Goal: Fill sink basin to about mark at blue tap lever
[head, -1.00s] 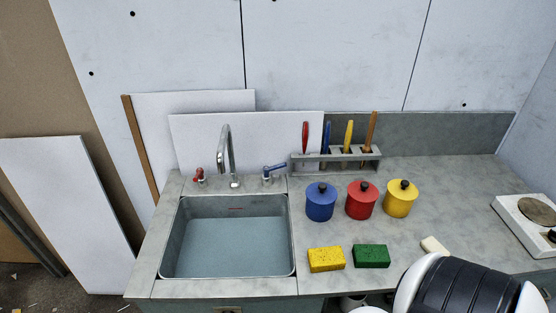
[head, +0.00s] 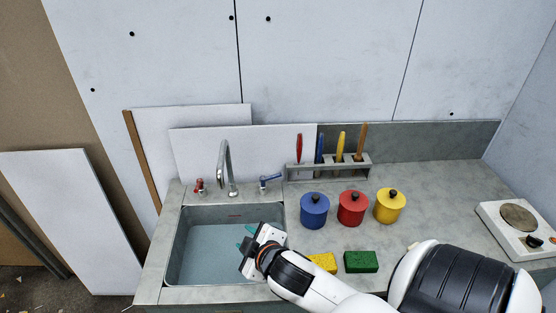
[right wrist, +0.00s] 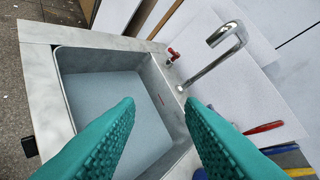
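The sink basin (head: 174,250) holds a flat blue-grey surface that looks like water, lying below a short red mark (head: 235,216) on the back wall. The mark also shows in the right wrist view (right wrist: 161,99). The chrome tap (head: 226,168) stands behind the basin, and no stream is visible from it. The blue tap lever (head: 270,182) is right of the spout, its handle pointing right. The red tap lever (head: 199,187) is on the left. My right gripper (head: 245,238) is open and empty over the basin's right part, in front of the blue lever and apart from it. My left gripper is out of view.
Blue (head: 314,211), red (head: 351,208) and yellow (head: 389,206) pots stand right of the basin. A yellow sponge (head: 323,262), partly hidden by my arm, and a green sponge (head: 361,262) lie in front. A utensil rack (head: 328,168) stands behind; a hotplate (head: 519,225) is far right.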

